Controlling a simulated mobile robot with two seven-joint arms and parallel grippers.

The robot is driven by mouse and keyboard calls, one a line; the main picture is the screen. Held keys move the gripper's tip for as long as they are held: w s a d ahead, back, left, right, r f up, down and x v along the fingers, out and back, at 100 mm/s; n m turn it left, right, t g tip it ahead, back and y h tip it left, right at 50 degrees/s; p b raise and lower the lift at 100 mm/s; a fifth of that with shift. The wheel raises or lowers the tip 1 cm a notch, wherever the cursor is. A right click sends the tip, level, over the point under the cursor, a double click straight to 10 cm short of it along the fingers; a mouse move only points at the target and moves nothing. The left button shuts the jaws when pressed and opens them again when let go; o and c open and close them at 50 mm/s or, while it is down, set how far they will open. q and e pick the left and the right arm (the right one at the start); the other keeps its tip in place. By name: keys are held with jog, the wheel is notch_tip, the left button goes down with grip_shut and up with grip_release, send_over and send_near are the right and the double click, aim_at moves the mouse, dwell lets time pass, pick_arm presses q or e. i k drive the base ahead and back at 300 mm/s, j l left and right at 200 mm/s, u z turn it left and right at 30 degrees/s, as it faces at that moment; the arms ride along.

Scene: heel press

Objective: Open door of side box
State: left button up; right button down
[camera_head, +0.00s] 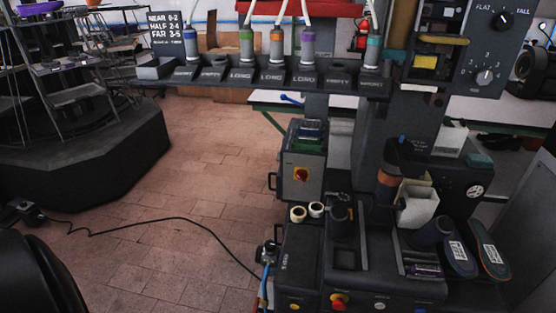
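The side box is most likely the grey cabinet (303,160) that stands left of the press column. The front looks shut, but I cannot make out a door seam or hinge at this size. Greenish items show at its top. Neither of my grippers can be seen in this view, so nothing of mine is seen touching the box.
The press bench (345,262) has a red knob, two cream rolls (307,211) and a white cup-like block (417,206). Two shoe soles (474,248) lean at its right. A black cable (165,220) crosses the open tiled floor (175,260). A labelled rack (270,78) hangs above.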

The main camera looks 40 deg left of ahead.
aim_at(277, 189)
jog(key=j+u, duration=0.15)
jog(key=j, duration=1.05)
jog(key=j+u, duration=0.2)
jog(key=j, duration=1)
jog(key=i, duration=0.05)
